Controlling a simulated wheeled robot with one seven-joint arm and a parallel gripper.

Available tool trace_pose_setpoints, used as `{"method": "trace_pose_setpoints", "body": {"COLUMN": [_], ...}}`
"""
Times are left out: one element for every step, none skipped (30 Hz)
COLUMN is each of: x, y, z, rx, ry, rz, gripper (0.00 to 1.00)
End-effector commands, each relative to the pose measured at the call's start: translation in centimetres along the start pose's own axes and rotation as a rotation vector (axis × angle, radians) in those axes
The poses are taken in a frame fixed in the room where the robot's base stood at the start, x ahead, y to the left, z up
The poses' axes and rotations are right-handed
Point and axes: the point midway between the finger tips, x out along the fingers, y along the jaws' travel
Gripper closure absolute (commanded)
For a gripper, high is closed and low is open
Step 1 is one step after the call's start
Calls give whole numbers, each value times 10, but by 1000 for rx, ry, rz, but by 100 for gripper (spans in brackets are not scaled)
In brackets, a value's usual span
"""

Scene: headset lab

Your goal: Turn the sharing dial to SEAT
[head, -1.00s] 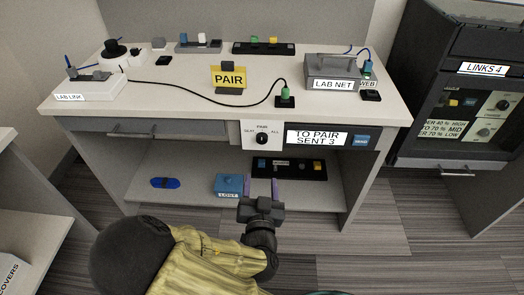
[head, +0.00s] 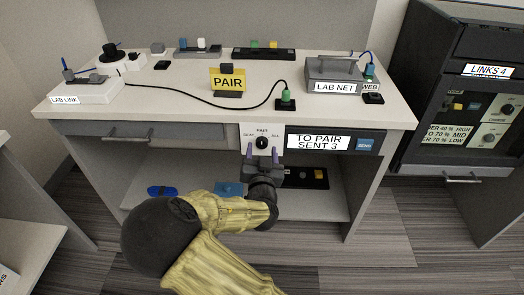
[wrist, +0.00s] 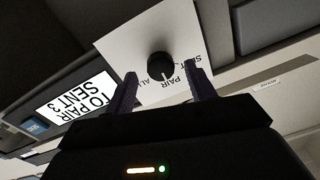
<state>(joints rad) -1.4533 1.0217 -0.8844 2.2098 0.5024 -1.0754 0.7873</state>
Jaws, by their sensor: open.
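The sharing dial (head: 262,143) is a round black knob on a white plate (head: 248,131) on the front of the desk. The plate reads SEAT on the left, PAIR at the top and ALL on the right. In the wrist view the dial (wrist: 161,66) has a pale pointer line toward PAIR. My gripper (head: 262,155) is open just in front of the dial. In the wrist view its two fingers (wrist: 160,88) stand apart on either side of the knob's lower edge, and no contact shows.
A display (head: 318,141) right of the dial reads TO PAIR SENT 3, with a blue SEND button (head: 365,145) beside it. A yellow PAIR sign (head: 228,81) and a LAB NET box (head: 334,75) stand on the desktop. The shelf below holds a blue box (head: 229,188).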

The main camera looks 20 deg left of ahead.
Motion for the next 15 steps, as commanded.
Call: {"method": "trace_pose_setpoints", "body": {"x": [6,9,12,14,15,16,16,16,16,16,16,16,16,16,16], "y": [0,1,1,1,0,0,0,0,0,0,0,0,0,0,0], "z": [1,1,0,0,0,0,0,0,0,0,0,0,0,0,0], "rx": [0,0,-1,-1,-1,-1,-1,-1,-1,-1,-1,-1,-1,-1,-1], "ry": [2,1,1,2,1,1,1,0,0,0,0,0,0,0,0], "rz": [0,1,1,1,1,1,1,1,1,1,1,1,1,1,0], "gripper": [45,45,45,45,45,45,45,45,45,45,45,45,45,51,59]}}
